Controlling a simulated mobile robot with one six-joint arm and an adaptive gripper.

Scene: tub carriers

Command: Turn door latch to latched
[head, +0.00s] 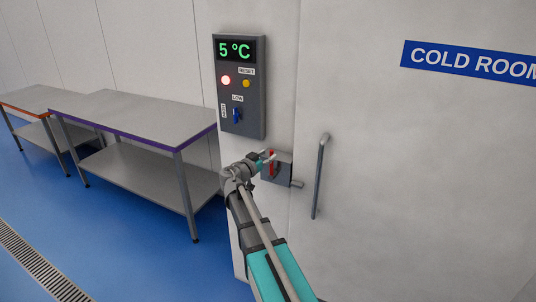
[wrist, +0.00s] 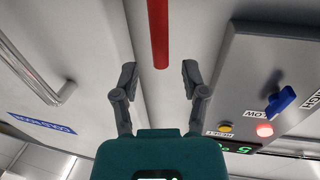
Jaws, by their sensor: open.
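The door latch is a grey plate (head: 285,167) with a red lever (head: 272,162), mounted beside the door seam in the head view. The lever looks about upright there, and my gripper partly hides it. In the wrist view the red lever (wrist: 158,30) comes down from the top edge, and its end lies between the fingertips of my gripper (wrist: 159,74). The fingers are open, one on each side, with gaps to the lever. My gripper (head: 267,156) is at the latch in the head view. A grey bar (head: 297,184) sticks out at the plate's lower right.
A control box (head: 239,120) with a blue switch, lights and a 5 °C display hangs above the latch. A vertical door handle (head: 319,178) is to the right, below a COLD ROOM sign (head: 470,60). Steel tables (head: 140,110) stand at left on blue floor.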

